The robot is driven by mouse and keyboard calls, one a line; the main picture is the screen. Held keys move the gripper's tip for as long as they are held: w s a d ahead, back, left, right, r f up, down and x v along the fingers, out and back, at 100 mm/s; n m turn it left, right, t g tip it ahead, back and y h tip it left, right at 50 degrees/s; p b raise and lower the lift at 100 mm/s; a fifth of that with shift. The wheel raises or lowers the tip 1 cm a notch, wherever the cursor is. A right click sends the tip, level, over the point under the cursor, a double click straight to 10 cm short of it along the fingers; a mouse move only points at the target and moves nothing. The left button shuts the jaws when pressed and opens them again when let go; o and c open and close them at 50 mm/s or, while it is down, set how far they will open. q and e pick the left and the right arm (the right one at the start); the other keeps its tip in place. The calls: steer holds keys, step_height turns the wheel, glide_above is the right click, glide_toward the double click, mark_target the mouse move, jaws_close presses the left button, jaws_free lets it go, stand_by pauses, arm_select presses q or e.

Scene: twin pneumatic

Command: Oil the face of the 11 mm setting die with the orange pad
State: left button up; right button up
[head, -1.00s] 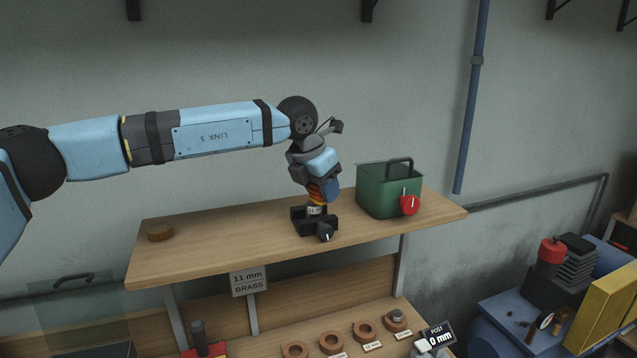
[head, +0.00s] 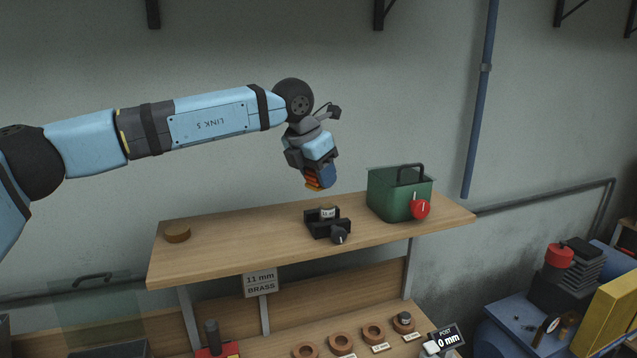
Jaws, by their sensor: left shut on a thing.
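My left gripper (head: 317,180) is above the wooden shelf (head: 190,262), shut on the orange pad (head: 319,185), of which only a small orange edge shows below the fingers. Below it on the shelf stands a black holder (head: 319,230) with a dark knob at its front. A small pale die (head: 328,213) with a marking too small to read surely sits upright in the holder. The pad and die are apart, with a clear gap between them. My right gripper is not in view.
A round brown wooden piece (head: 177,232) lies at the shelf's left end. An "11 mm BRASS" sign (head: 261,283) hangs below. Several wooden rings (head: 340,344) lie on the lower bench.

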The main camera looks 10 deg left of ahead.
arm_select(q)
step_height(320, 180, up, 3)
steer(key=shift+a+f+p, duration=0.1)
steer(key=shift+f+p, duration=0.05)
steer(key=shift+p, duration=0.25)
steer(key=shift+r, duration=0.4)
